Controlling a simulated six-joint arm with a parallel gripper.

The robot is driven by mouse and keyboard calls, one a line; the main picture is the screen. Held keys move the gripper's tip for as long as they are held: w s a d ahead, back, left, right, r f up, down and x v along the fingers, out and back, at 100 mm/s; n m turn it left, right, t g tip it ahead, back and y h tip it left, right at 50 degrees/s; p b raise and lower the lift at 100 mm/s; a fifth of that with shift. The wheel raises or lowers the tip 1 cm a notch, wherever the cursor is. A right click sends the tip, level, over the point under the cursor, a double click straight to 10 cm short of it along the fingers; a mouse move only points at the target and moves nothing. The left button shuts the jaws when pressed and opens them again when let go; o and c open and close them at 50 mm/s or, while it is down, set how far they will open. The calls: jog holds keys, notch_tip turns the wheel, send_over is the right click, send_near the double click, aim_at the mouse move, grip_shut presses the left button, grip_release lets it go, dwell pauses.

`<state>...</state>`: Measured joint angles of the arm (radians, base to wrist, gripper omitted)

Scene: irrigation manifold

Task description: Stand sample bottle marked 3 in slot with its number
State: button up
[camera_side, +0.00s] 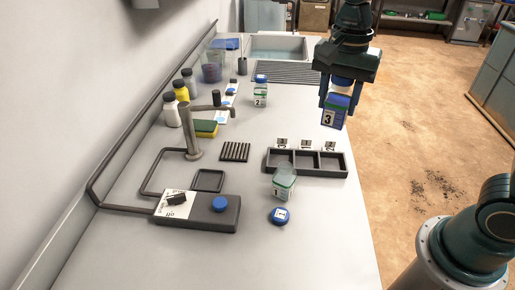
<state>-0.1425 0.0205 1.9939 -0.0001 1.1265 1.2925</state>
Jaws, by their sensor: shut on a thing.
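The bottle looks slightly tilted. The rack has three slots in a row, with small number tags behind them. The left tag (282,142) seems to read 3, the middle tag (306,144) 1 and the right tag (330,146) 2. No bottle shows clearly inside the slots; the left slot is partly hidden by a clear bottle.
The clear bottle with green contents (284,184) stands open before the rack, near a blue cap (279,215). A bottle marked 2 (260,93) stands farther back. A tap (190,135), pipework and a valve box (220,212) are left. The bench's right edge is close to the rack.

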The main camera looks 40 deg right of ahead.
jog(key=w+a+n, duration=0.1)
jog(key=w+n, duration=0.3)
jog(key=w, duration=0.9)
jog(key=shift+a, duration=0.15)
jog(key=shift+s, duration=0.1)
notch_tip(320, 180, down, 16)
jog(key=shift+r, duration=0.2)
jog(key=shift+f, duration=0.1)
jog(key=shift+f, duration=2.05)
jog(key=shift+f, duration=0.1)
jog(key=o, duration=1.1)
jog(key=shift+c, duration=0.2)
